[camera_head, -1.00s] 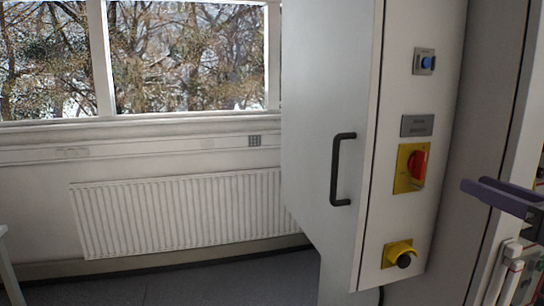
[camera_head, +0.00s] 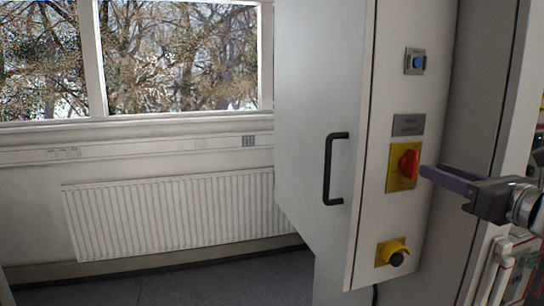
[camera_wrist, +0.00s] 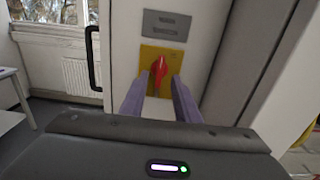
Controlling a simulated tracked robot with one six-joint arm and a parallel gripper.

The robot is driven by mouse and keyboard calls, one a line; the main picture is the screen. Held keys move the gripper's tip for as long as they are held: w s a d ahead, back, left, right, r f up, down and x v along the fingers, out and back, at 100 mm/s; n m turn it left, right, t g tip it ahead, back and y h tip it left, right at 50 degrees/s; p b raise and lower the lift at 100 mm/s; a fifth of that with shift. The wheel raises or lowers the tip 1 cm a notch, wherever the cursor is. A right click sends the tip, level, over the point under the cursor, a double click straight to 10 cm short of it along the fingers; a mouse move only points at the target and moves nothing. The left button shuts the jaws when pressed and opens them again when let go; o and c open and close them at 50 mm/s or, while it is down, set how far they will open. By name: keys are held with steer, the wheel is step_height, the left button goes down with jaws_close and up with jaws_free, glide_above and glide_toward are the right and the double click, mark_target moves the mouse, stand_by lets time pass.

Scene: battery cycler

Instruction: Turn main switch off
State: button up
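The main switch is a red rotary knob (camera_head: 408,163) on a yellow plate (camera_head: 394,180), on the narrow side panel of the grey cabinet. In the wrist view, the red knob (camera_wrist: 159,70) stands upright, slightly tilted, on the yellow plate (camera_wrist: 176,58), below a grey label. My gripper (camera_head: 426,172) comes in from the right in the head view, its purple fingers pointing at the knob. In the wrist view, the two fingers of my gripper (camera_wrist: 159,88) are apart, one on each side of the knob's lower part. I cannot tell whether they touch it.
A blue push button (camera_head: 418,62) sits above the switch, and a dark button on a yellow housing (camera_head: 393,246) below it. The cabinet door has a black handle (camera_head: 328,168). A radiator (camera_head: 165,215) stands under the window. Open floor lies left of the cabinet.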

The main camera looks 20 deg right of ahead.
mark_target(416, 164)
steer(key=shift+w, duration=3.05)
steer(key=shift+c, duration=0.2)
jaws_close()
